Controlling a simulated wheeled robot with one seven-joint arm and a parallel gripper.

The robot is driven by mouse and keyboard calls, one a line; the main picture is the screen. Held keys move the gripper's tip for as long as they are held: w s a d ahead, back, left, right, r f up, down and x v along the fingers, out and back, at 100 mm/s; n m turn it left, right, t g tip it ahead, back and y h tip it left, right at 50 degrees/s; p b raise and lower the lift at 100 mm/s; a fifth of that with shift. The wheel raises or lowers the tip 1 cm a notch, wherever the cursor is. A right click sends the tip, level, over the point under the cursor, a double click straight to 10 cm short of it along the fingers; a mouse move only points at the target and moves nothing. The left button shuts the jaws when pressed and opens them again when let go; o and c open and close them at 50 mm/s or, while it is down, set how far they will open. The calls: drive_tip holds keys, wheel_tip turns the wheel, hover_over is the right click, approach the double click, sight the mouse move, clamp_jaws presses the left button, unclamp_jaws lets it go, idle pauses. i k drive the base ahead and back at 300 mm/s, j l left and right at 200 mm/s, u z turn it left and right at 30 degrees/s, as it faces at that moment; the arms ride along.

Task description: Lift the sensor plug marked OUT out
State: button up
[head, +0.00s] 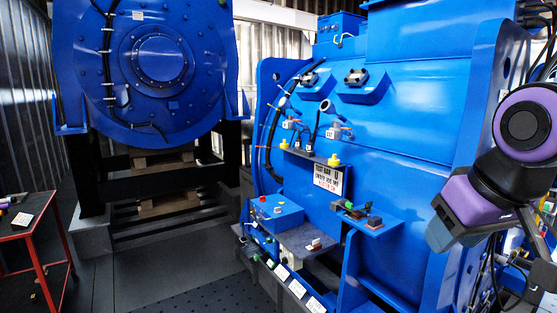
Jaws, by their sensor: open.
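Two small sensor plugs with pale tags sit on the front of the blue motor housing (410,125): a left plug (288,123) and a right plug (334,132). Each has a small orange part beside it, and dark cables hang below them. The tags are too small for me to read surely, so I cannot tell which is marked OUT. Both seem to be in place on the housing. My arm shows at the right edge, well to the right of the plugs and nearer the camera. I cannot make out my gripper's fingers.
Below the plugs are a ledge with yellow-topped parts (334,160), a white sign (328,178), a blue box (275,212) and a small shelf with coloured blocks (362,218). A red cart (35,232) stands far left. The floor (190,270) in between is mostly clear.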

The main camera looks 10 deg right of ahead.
sight(298, 143)
drive_tip(key=i+j+z, duration=0.3)
drive_tip(key=i+j, duration=0.3)
drive_tip(key=i+j+z, duration=0.15)
drive_tip(key=i+j, duration=0.15)
drive_tip(key=i+j+z, duration=0.2)
drive_tip(key=j, duration=0.2)
drive_tip(key=i+j+z, duration=0.15)
drive_tip(key=i+j, duration=0.15)
drive_tip(key=i+j+z, duration=0.15)
drive_tip(key=j, duration=0.4)
drive_tip(key=i+j+z, duration=0.15)
drive_tip(key=j, duration=0.3)
drive_tip(key=i+j+z, duration=0.15)
drive_tip(key=j, duration=0.35)
drive_tip(key=i+l+u, duration=0.1)
drive_tip(key=i+l, duration=0.15)
drive_tip(key=i, duration=0.3)
